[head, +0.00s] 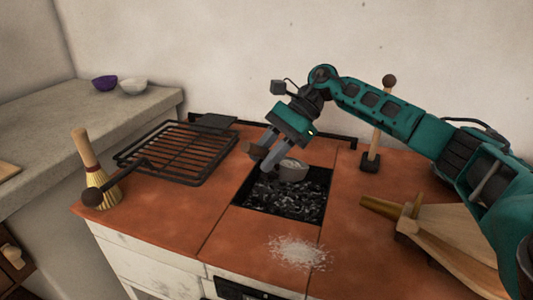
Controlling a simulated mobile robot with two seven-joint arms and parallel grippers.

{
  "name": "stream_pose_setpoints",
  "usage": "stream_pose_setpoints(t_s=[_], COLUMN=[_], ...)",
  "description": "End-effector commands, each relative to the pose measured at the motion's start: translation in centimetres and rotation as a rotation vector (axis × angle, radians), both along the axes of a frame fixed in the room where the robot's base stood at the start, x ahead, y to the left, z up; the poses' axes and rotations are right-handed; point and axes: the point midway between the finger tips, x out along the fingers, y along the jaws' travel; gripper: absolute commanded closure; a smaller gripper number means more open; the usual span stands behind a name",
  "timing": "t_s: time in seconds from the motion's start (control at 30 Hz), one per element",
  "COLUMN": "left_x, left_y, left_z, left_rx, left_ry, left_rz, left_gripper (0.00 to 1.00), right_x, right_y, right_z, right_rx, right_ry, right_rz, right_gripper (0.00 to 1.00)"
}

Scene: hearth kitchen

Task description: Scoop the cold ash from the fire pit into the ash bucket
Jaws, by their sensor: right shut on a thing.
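The fire pit (257,204) is a square dark opening in the orange tiled top, with grey and black ash and char inside. My right gripper (269,156) is above its back left part, shut on the scoop (292,170). The scoop has a small round grey cup with pale grey contents that look like ash. The cup is over the back of the pit; whether it touches the ash is unclear. A loose pile of pale ash (298,252) lies on the tiles in front of the pit. I see no ash bucket. My left gripper is not in view.
A black grill grate (180,150) lies left of the pit, with a whisk broom (88,158) standing near it. Wooden bellows (450,232) lie at the right. A knobbed upright stick (378,130) stands behind. Purple (104,83) and white (133,87) bowls sit on the side counter.

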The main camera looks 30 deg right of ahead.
Motion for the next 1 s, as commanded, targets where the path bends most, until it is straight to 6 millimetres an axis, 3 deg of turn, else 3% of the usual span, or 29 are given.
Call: stream_pose_setpoints(t_s=[0.03,0.23,0.57,1.0], left_x=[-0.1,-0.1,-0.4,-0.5], left_y=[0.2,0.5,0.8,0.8], left_z=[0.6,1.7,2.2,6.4], left_rx=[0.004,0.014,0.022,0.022], left_ry=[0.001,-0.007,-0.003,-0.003], left_rz=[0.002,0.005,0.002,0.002], left_gripper=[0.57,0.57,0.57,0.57], right_x=[0.0,0.0,0.0,0.0], right_y=[0.0,0.0,0.0,0.0], right_z=[1.0,2.6,3.6,8.2], right_rx=[-0.02,-0.097,-0.162,-0.291], right_ry=[-0.007,-0.024,-0.038,-0.068], right_rz=[0.0,0.001,-0.001,0.001], right_gripper=[1.0,1.0,1.0,1.0])
